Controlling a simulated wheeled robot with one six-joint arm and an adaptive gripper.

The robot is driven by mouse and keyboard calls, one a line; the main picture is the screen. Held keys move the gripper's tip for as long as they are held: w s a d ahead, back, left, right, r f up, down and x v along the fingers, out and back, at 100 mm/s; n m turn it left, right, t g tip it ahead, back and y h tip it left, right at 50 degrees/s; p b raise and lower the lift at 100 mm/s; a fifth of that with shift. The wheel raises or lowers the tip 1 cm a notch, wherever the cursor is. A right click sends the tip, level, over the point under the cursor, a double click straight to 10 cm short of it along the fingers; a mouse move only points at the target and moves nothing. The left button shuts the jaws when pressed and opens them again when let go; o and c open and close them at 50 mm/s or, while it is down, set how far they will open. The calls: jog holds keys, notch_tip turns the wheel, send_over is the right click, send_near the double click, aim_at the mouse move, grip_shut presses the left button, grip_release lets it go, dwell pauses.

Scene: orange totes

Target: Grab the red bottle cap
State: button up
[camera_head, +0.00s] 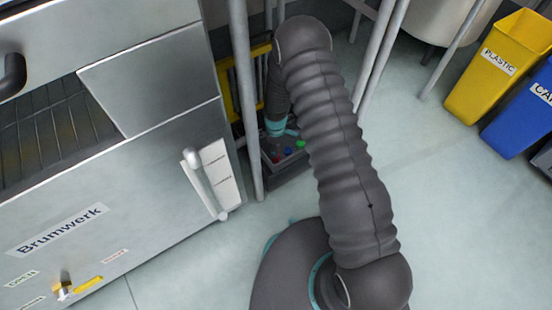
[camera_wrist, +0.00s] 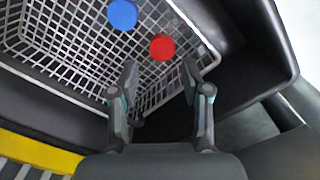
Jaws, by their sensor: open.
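The red bottle cap (camera_wrist: 162,47) lies in a light wire-mesh basket (camera_wrist: 60,45) in the wrist view. My gripper (camera_wrist: 159,76) is open, with one finger at the left and one at the right. The red cap shows just beyond the fingertips, roughly in line with the gap between them, and nothing is held. A blue cap (camera_wrist: 122,14) lies up and left of the red one. In the head view my gripper is partly hidden above the bin, and the red cap (camera_head: 276,157) is only a small spot.
The basket sits inside a dark bin (camera_head: 275,181) between metal posts (camera_head: 246,110) and beside a steel cabinet (camera_head: 150,150). A green cap (camera_head: 300,144) lies in the bin too. Yellow (camera_head: 497,68) and blue (camera_head: 522,118) waste bins stand at the right. The floor between is clear.

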jog(key=shift+s+a+f, duration=0.1)
jog(key=shift+f, duration=2.6)
jog(key=c, duration=0.5)
